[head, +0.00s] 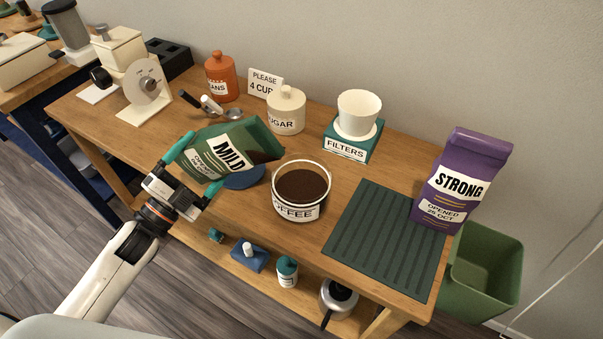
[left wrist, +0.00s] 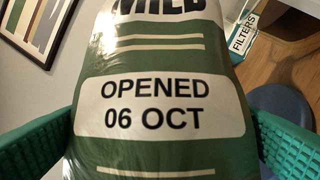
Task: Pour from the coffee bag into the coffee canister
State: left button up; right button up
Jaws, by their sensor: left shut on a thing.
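My left gripper (head: 182,177) is shut on a green coffee bag (head: 218,157) labelled MILD. The bag is tilted, its top end leaning right toward the canister. In the left wrist view the bag (left wrist: 160,150) fills the middle between the teal fingers and reads OPENED 06 OCT. The coffee canister (head: 297,212) stands open on the table to the right of the bag, with dark coffee (head: 302,186) inside. The bag's dark mouth end is left of the canister's rim, apart from it. A purple coffee bag (head: 461,180) labelled STRONG stands upright at the right. My right gripper is out of view.
A blue round lid-like disc (head: 245,178) lies beside the canister under the bag. Behind stand the sugar jar (head: 286,112), the filters box (head: 347,150) with a white cup-shaped dripper (head: 358,113), and an orange jar (head: 221,76). A ribbed dark mat (head: 380,240) lies bare at right.

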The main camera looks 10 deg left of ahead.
aim_at(206, 137)
pick_arm(q)
jog(key=shift+a+m, duration=0.15)
jog(key=shift+m, duration=0.25)
jog(key=shift+a+r+m+g+h+p, duration=0.15)
jog(key=shift+r+m+g+h+p, duration=0.15)
jog(key=shift+r+m+g+p, duration=0.6)
dwell(0.6)
jog(key=shift+d+r+m+p, duration=0.45)
jog(key=shift+r+p, duration=0.2)
jog(key=shift+p, duration=0.35)
jog(key=shift+d+r+m+p, duration=0.3)
jog(key=shift+r+m+p, duration=0.3)
jog(key=shift+p, duration=0.35)
jog(key=shift+d+r+m+g+p, duration=0.2)
jog(key=shift+r+m+g+p, duration=0.45)
jog(key=shift+p, duration=0.75)
jog(key=shift+d+r+m+g+p, duration=0.15)
jog(key=shift+r+m+p, duration=0.3)
jog(key=shift+p, duration=0.55)
jog(key=shift+d+r+m+g+p, duration=0.15)
jog(key=shift+r+m+p, duration=0.3)
jog(key=shift+p, duration=0.55)
jog(key=shift+d+r+m+y+p, duration=0.2)
jog(key=shift+r+p, duration=0.2)
jog(key=shift+p, duration=0.35)
jog(key=shift+d+r+m+y+p, duration=0.2)
jog(key=shift+r+p, duration=0.15)
jog(key=shift+p, duration=0.35)
jog(key=shift+a+f, duration=0.1)
